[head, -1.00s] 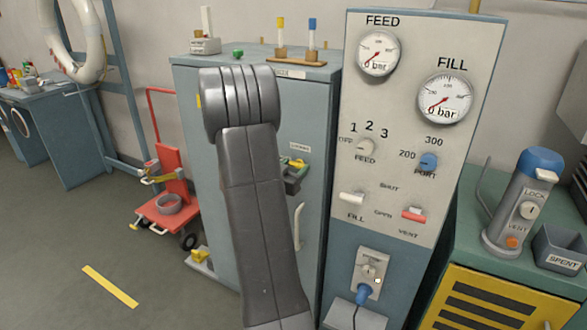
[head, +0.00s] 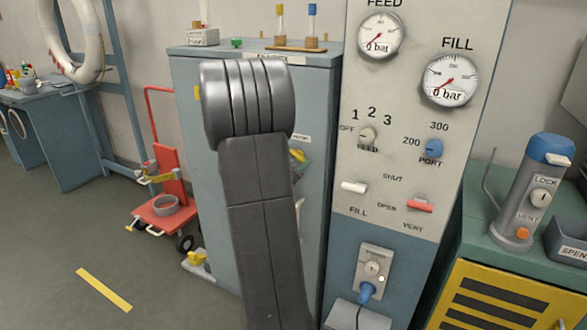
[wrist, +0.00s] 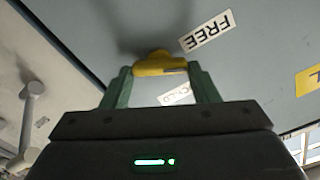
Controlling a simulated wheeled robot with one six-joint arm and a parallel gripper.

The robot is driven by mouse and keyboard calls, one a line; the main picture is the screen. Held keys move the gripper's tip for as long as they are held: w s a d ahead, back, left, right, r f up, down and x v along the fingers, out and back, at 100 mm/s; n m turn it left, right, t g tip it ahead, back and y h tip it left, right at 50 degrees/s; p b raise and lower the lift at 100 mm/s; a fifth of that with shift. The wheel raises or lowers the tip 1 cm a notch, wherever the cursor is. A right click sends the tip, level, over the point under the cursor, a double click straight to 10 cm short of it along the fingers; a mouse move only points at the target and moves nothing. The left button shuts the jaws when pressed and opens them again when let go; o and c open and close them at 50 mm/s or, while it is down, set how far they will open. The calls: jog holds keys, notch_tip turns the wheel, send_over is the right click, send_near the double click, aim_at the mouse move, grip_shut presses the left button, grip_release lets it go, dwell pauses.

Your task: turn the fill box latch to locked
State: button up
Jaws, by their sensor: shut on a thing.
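The yellow latch handle (wrist: 160,66) sits on the grey-blue door of the fill box (wrist: 95,30). In the wrist view my gripper (wrist: 160,74) has its two green fingers on either side of the handle, shut on it. A label reading FREE (wrist: 208,31) is beside the handle, and a second label (wrist: 176,94) shows partly between the fingers, its word hard to read. In the head view a bit of the yellow latch (head: 297,155) shows past my arm, which hides most of the gripper and much of the box front.
The gauge panel (head: 400,110), with knobs and levers, stands right of the box. A bench with a blue-capped canister (head: 530,195) is farther right. A red trolley (head: 165,210) stands on the floor at left. Bottles on a wooden stand (head: 295,45) are on the box top.

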jog(key=shift+m+b, duration=1.3)
jog(key=shift+m, duration=0.2)
jog(key=o, duration=1)
jog(key=shift+d, duration=0.1)
jog(key=shift+s, duration=0.15)
jog(key=v, duration=1.3)
jog(key=shift+s+f, duration=0.1)
jog(key=shift+s, duration=0.2)
jog(key=shift+w, duration=0.1)
jog(key=x, duration=1.3)
jog(key=shift+w, duration=0.35)
